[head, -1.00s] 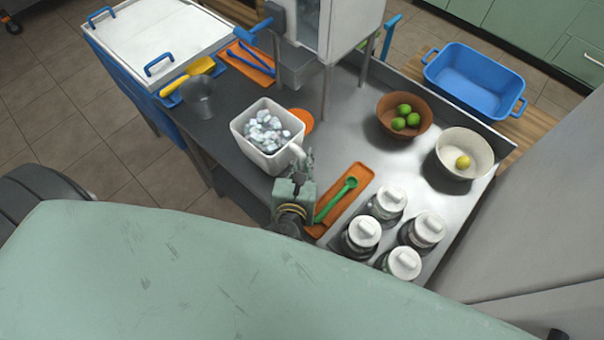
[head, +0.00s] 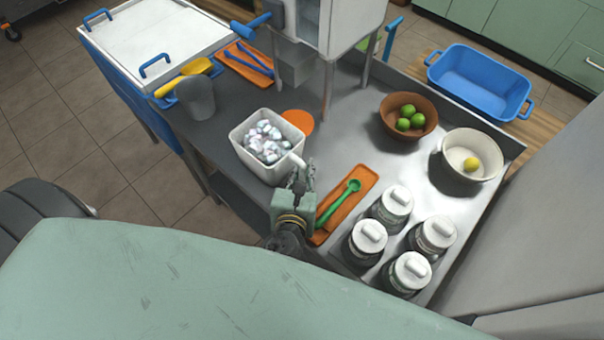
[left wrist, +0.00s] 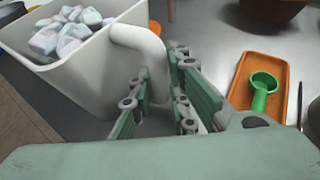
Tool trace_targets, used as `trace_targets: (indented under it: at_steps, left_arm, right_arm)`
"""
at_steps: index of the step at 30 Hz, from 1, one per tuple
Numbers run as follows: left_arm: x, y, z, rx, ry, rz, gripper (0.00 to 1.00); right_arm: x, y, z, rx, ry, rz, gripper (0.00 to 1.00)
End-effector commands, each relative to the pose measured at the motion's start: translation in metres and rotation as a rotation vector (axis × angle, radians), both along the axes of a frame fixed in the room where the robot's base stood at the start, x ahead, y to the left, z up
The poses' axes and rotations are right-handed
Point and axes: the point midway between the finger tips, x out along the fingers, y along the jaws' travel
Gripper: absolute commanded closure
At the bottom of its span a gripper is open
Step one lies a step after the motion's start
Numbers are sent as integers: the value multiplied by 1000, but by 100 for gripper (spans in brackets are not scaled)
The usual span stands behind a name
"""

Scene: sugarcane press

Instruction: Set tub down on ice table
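The white square tub (head: 252,158), full of pale ice cubes, is at the front left part of the dark grey steel table (head: 228,119). It looks upright; I cannot tell whether its base touches the table. Its handle faces my left gripper (head: 302,178). In the left wrist view the tub (left wrist: 85,85) is at upper left, and its curved handle runs down between the fingers of my left gripper (left wrist: 160,100), which look closed around it. The fingers hide the handle's lower end. My right gripper is not in view.
An orange round mat (head: 298,121) lies behind the tub. An orange tray (head: 346,205) with a green spoon lies right of the gripper, near several lidded jars (head: 395,205). A grey cup (head: 195,98) stands to the left. A machine (head: 330,30) stands behind.

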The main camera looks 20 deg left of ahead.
Motion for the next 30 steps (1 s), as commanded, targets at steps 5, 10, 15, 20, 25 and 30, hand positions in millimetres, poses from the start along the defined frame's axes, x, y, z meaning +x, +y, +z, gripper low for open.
trace_targets:
  at_steps: [5,10,15,20,25,30]
  left_arm:
    - [0,0,0,0,-1,0,69]
    - [0,0,0,0,-1,0,69]
    - [-2,0,3,-1,-1,0,69]
    - [-23,-6,10,-1,2,-1,69]
    - [-57,-15,24,-2,3,-1,69]
    - [-86,-22,37,-1,2,0,69]
  right_arm:
    - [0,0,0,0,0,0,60]
    - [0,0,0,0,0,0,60]
    - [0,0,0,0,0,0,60]
    - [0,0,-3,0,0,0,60]
    - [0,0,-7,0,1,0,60]
    - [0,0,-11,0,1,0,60]
